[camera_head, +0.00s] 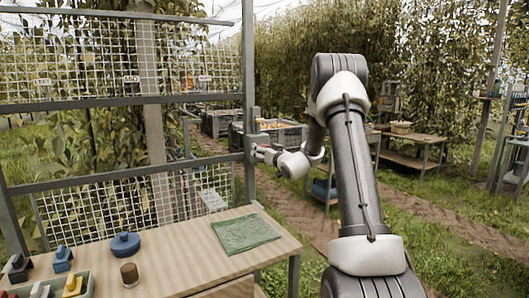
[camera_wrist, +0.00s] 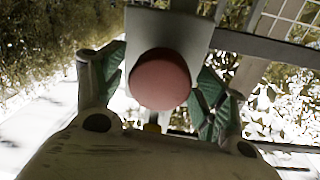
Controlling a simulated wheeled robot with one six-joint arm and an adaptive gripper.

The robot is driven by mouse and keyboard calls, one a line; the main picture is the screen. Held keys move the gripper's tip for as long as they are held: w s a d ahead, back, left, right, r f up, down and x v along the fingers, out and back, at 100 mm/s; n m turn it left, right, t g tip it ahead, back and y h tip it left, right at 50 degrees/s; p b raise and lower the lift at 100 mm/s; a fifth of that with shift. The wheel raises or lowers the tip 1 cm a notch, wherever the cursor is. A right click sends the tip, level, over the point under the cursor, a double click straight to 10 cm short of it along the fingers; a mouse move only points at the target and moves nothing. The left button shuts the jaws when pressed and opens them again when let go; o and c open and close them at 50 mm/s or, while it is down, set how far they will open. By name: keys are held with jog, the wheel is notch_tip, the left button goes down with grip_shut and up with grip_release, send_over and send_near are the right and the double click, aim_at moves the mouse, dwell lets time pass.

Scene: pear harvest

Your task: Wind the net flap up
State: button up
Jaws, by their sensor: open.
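White net mesh (camera_head: 75,62) hangs in the upper part of a grey frame at the left of the head view. More mesh (camera_head: 95,212) shows lower down behind the bench; I cannot tell which part is the flap. In the wrist view a round, dull red knob or button (camera_wrist: 160,80) sits on a pale grey plate (camera_wrist: 192,28). My gripper (camera_head: 262,151) is at the frame's right post in the head view. In the wrist view my gripper (camera_wrist: 162,72) is open, its green-padded fingers on either side of the red part. I cannot tell whether they touch it.
A wooden bench (camera_head: 185,255) stands in front of the frame, bearing a green cloth (camera_head: 245,232), a blue round pot (camera_head: 125,245) and a small brown cup (camera_head: 129,274). Dark crates (camera_head: 278,134) and a wooden table (camera_head: 412,150) stand behind. A dirt path runs at the right.

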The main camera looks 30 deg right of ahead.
jog(key=c, duration=1)
jog(key=shift+c, duration=0.2)
jog(key=shift+m, duration=0.3)
